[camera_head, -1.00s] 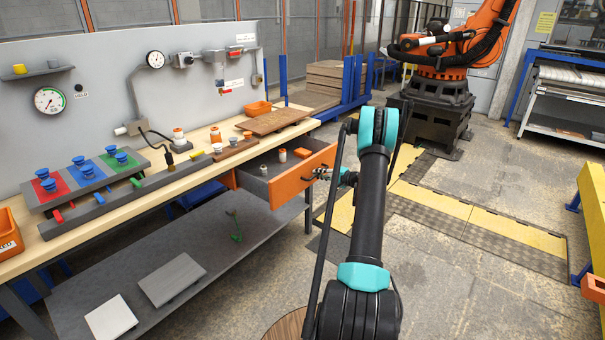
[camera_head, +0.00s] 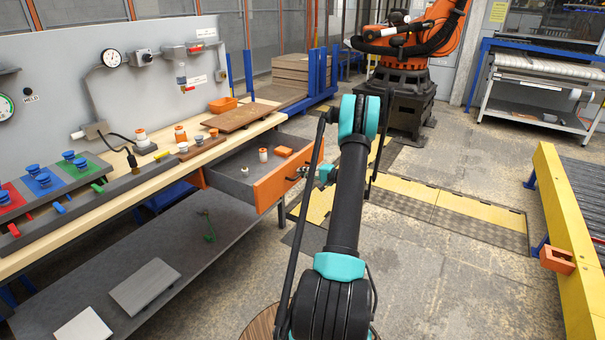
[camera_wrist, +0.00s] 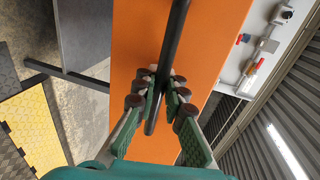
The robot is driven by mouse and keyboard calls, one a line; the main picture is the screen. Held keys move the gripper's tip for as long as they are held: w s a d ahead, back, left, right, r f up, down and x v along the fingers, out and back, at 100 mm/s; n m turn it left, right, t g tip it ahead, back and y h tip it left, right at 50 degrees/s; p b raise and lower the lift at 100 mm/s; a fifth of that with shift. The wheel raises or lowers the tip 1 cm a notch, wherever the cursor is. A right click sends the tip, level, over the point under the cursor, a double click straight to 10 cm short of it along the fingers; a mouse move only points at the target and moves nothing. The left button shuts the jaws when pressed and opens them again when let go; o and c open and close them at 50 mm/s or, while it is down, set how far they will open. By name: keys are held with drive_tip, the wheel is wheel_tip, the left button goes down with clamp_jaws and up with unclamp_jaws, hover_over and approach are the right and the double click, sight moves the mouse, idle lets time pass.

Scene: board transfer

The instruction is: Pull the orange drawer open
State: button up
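The orange drawer (camera_head: 277,187) under the workbench stands part way out, its grey inside showing. It holds a white and orange bottle (camera_head: 263,155) and an orange block (camera_head: 283,151). My gripper (camera_head: 305,172) is at the drawer's front, small and partly hidden by my arm in the head view. In the wrist view, the orange drawer front (camera_wrist: 135,35) fills the middle and the dark bar handle (camera_wrist: 174,45) runs across it. The green fingers of my gripper (camera_wrist: 161,97) lie on both sides of the handle, closed around it.
The workbench (camera_head: 118,202) carries colored button panels, bottles and a brown board (camera_head: 237,116). A grey lower shelf (camera_head: 95,275) lies under it. A yellow-railed conveyor (camera_head: 560,225) stands at the right. The floor between is open, with yellow and dark mats (camera_head: 440,205).

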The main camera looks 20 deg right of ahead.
drive_tip(key=shift+o, duration=0.9)
drive_tip(key=v, duration=1.2)
